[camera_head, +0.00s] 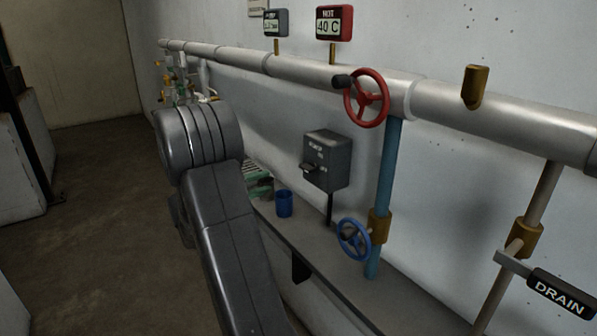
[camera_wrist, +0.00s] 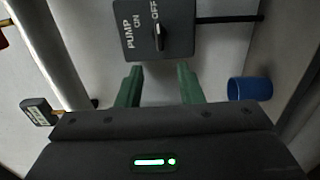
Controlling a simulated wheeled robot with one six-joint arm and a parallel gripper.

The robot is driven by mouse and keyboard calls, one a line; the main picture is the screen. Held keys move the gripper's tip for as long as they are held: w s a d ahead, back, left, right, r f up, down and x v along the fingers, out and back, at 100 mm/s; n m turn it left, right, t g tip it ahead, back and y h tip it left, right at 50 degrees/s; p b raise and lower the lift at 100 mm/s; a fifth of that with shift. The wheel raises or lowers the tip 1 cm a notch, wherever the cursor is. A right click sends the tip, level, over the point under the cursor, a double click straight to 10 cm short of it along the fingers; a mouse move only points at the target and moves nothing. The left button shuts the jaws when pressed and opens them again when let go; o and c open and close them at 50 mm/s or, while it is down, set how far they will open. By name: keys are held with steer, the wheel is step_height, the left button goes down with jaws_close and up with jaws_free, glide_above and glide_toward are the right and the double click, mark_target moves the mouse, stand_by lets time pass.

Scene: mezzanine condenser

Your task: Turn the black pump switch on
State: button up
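The pump switch box (camera_head: 335,151) is dark grey and mounted on the wall above the shelf, with a black lever (camera_head: 311,168) on its front. In the wrist view the box (camera_wrist: 178,44) reads PUMP, ON and OFF, turned sideways. Its black lever (camera_wrist: 160,38) lies in line with the OFF label. My gripper (camera_wrist: 160,69) is open, its two green fingers apart and empty. The fingertips are just below the box in the wrist picture, with the lever roughly between their lines. I see no contact. In the head view my arm largely hides the gripper.
A blue cup (camera_head: 284,204) stands on the shelf (camera_head: 316,250) below the box. A red valve wheel (camera_head: 381,98) and a blue valve wheel (camera_head: 348,240) sit right of the box. A large pipe (camera_head: 300,73) runs above. A DRAIN handle (camera_head: 560,293) is at lower right.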

mark_target(303, 169)
steer(key=p+x, duration=0.3)
steer(key=x, duration=1)
steer(key=shift+w+d, duration=0.15)
steer(key=shift+d, duration=0.2)
steer(key=shift+r, duration=0.1)
jaws_close()
